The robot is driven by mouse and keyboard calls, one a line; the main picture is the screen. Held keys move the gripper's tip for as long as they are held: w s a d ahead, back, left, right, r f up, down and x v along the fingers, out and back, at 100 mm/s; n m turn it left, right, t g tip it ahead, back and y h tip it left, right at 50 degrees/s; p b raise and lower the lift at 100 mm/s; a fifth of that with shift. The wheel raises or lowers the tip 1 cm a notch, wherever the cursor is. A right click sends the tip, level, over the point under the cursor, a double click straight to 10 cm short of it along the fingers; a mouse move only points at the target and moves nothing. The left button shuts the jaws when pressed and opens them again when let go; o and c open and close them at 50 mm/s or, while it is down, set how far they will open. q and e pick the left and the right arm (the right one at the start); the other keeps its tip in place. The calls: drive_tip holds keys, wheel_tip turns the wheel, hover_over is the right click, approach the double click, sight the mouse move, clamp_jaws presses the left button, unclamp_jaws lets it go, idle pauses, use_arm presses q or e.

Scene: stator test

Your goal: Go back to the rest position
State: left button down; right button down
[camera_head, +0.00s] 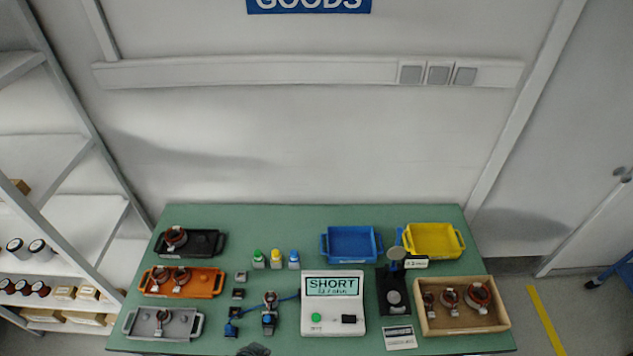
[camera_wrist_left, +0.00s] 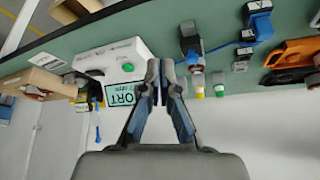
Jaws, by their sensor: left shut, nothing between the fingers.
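My left gripper (camera_wrist_left: 162,80) is shut and empty in the left wrist view, in front of the tester. In the head view only a dark tip of the left gripper (camera_head: 254,350) shows at the bottom edge, near the table's front. The tester (camera_head: 333,316) is a white box with a green button, and its display reads SHORT. A stator (camera_head: 270,300) sits on the small blue-and-black fixture left of the tester, joined to it by a blue cable. My right gripper is in neither view.
The green table (camera_head: 300,225) holds black (camera_head: 207,243), orange (camera_head: 203,284) and grey (camera_head: 182,325) trays with stators at left. Blue (camera_head: 351,260) and yellow (camera_head: 433,240) trays are empty. A wooden box (camera_head: 495,317) with stators is at right. Shelves (camera_head: 70,230) stand left.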

use_arm(q)
drive_tip(key=s+a+f+n+g+y, duration=0.2)
drive_tip(key=s+a+n, duration=0.1)
drive_tip(key=s+a, duration=0.4)
wheel_tip(320, 180, down, 33)
drive_tip(key=s+g+b, duration=0.1)
drive_tip(key=s+b, duration=0.1)
drive_tip(key=b, duration=0.4)
drive_tip(key=s+a+f+g+b, duration=0.1)
drive_tip(key=s+a+f+b, duration=0.2)
drive_tip(key=s+f, duration=1.4)
drive_tip(key=shift+f+m, duration=0.4)
drive_tip(key=shift+f, duration=0.35)
